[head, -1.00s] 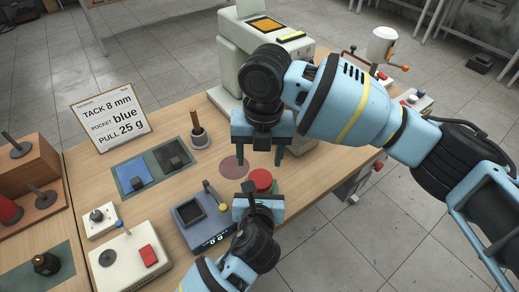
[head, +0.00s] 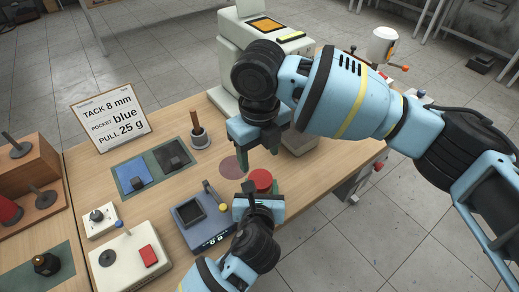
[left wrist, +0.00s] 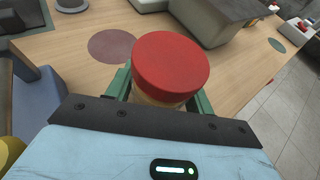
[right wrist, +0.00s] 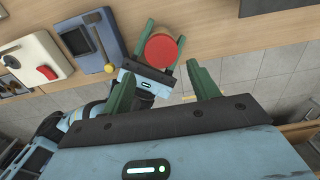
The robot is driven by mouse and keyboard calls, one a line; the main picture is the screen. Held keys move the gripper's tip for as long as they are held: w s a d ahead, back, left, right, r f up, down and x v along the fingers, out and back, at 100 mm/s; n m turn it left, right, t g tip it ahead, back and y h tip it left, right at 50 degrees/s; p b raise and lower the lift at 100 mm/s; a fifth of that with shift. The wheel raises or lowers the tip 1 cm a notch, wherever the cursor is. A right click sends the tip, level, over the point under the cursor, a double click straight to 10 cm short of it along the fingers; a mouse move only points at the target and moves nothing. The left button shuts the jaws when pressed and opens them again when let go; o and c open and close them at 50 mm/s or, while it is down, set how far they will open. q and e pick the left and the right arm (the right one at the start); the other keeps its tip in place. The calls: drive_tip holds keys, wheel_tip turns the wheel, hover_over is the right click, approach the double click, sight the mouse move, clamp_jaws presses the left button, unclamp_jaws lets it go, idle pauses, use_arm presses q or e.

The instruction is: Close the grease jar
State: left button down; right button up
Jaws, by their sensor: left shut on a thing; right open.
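The grease jar has a red lid (left wrist: 171,68) on top; in the left wrist view a pale jar body (left wrist: 150,97) shows just below it. The red lid also shows in the head view (head: 261,178) and in the right wrist view (right wrist: 160,54). My left gripper (head: 258,190) is shut on the jar, its green fingers on either side of the body below the lid. My right gripper (head: 259,147) is open and empty, above and behind the jar, apart from the lid. Whether the lid is fully seated cannot be told.
A round mauve mat (head: 233,166) lies beside the jar. A blue-grey scale (head: 200,219) stands to its left, and a dark post on a round base (head: 199,135) stands farther back. A sign (head: 112,117) stands at the left. A large pale machine (head: 232,55) stands at the back.

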sight(260, 178)
drive_tip(key=shift+f, duration=3.9)
drive_tip(key=c, duration=0.8)
drive_tip(key=m, duration=1.6)
drive_tip(key=o, duration=1.1)
drive_tip(key=shift+d, duration=0.1)
